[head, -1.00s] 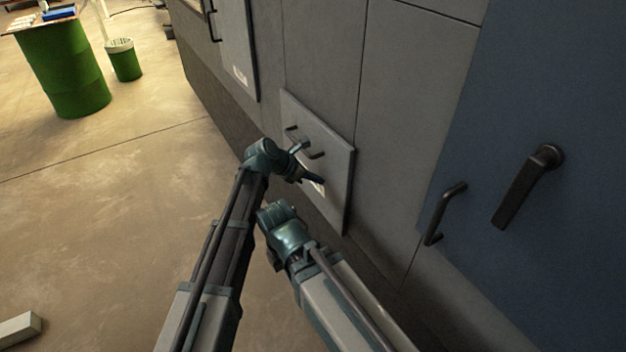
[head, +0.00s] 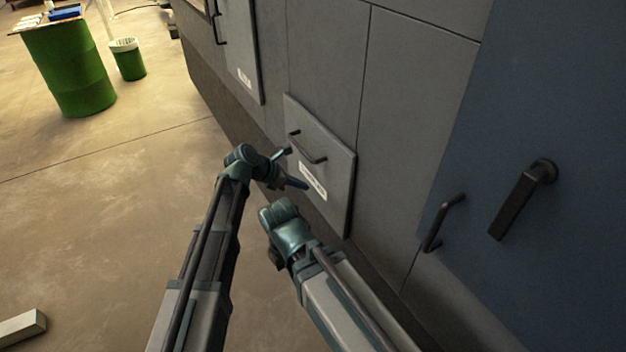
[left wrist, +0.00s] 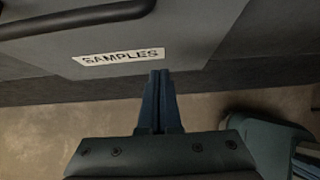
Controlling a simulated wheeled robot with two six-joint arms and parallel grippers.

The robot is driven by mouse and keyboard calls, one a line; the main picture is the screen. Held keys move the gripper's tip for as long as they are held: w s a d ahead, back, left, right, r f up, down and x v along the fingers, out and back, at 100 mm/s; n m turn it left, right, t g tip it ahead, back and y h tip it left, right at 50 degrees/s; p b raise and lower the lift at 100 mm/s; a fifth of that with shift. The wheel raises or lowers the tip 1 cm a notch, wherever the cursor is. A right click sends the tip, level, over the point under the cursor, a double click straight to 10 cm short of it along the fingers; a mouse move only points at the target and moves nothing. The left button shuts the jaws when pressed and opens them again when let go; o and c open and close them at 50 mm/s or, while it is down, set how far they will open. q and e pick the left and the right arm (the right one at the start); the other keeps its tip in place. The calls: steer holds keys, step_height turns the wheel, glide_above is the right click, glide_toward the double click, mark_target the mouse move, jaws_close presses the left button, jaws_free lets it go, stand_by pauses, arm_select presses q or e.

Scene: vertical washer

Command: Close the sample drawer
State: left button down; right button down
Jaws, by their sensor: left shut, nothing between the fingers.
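The sample drawer (head: 335,178) is a grey front panel low in the machine wall, with a dark bar handle (head: 308,150) and a white label (head: 313,182). The panel stands slightly proud of the wall; I cannot tell how far out it is. In the left wrist view the drawer front (left wrist: 200,28) reads "SAMPLES" and the handle (left wrist: 75,20) is at top left. My left gripper (head: 304,186) is shut and empty, in front of the drawer near the label, apparently apart from it. Its fingertips (left wrist: 159,73) show just below the label. My right gripper is not visible; only its arm shows.
A blue panel (head: 560,240) with two dark handles is at right. Another grey panel (head: 240,55) with a handle is at upper left. Green barrel (head: 68,65) and bin (head: 128,60) stand far off. The floor at left is mostly clear.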

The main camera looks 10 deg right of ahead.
arm_select(q)
steer(key=p+v, duration=0.3)
steer(key=v, duration=0.4)
steer(key=shift+p, duration=0.35)
steer(key=s+a+f+m+g+y, duration=0.1)
steer(key=s+a+f+m+y, duration=0.25)
steer(key=s+a+m, duration=0.7)
steer(key=s+a+f+m+g+y, duration=0.1)
steer(key=s+a+f+m+y, duration=0.35)
steer(key=a+m, duration=0.75)
steer(key=s+d+r+m+g+y, duration=0.1)
steer(key=s+d+r+m+y, duration=0.1)
steer(key=s+d, duration=0.6)
steer(key=shift+d+m, duration=0.45)
steer(key=shift+d, duration=0.05)
steer(key=shift+s, duration=0.15)
